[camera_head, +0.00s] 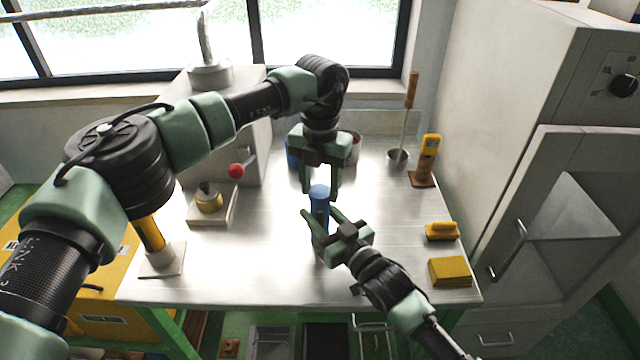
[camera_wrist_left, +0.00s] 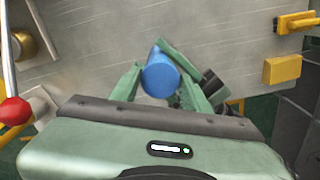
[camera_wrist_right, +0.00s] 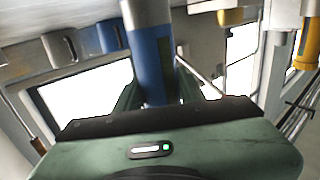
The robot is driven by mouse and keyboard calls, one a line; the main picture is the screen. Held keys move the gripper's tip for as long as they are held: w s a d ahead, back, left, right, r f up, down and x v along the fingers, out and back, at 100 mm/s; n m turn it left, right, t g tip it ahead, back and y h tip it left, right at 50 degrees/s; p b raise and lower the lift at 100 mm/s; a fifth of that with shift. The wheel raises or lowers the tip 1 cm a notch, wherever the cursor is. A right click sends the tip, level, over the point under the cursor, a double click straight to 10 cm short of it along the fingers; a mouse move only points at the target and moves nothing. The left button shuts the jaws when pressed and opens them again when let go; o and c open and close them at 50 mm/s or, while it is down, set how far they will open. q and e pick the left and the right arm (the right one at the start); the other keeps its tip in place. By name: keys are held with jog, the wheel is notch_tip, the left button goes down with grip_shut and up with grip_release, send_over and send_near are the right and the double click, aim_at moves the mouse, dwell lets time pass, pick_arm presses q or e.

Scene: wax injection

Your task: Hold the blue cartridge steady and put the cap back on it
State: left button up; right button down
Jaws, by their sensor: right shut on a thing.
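The blue cartridge (camera_head: 319,225) stands upright near the middle of the metal table. My right gripper (camera_head: 321,228) is shut around its body from the front right; the right wrist view shows the blue body (camera_wrist_right: 152,65) between the fingers. My left gripper (camera_head: 320,190) points down over the cartridge's top, its fingers open on either side with a gap. The left wrist view shows a plain round blue top (camera_wrist_left: 160,76) between the fingers. This top looks like the blue cap (camera_head: 319,190), but I cannot tell how it sits. No separate cap shows elsewhere.
A machine with a red knob (camera_head: 236,171) stands at the back left, with a small brass pot (camera_head: 209,199) before it.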

pick_arm(q)
grip_shut()
jog(key=o, duration=0.9)
grip_release()
notch_tip(320, 180, up, 12)
pick_arm(e)
jog(key=c, duration=0.8)
grip_release()
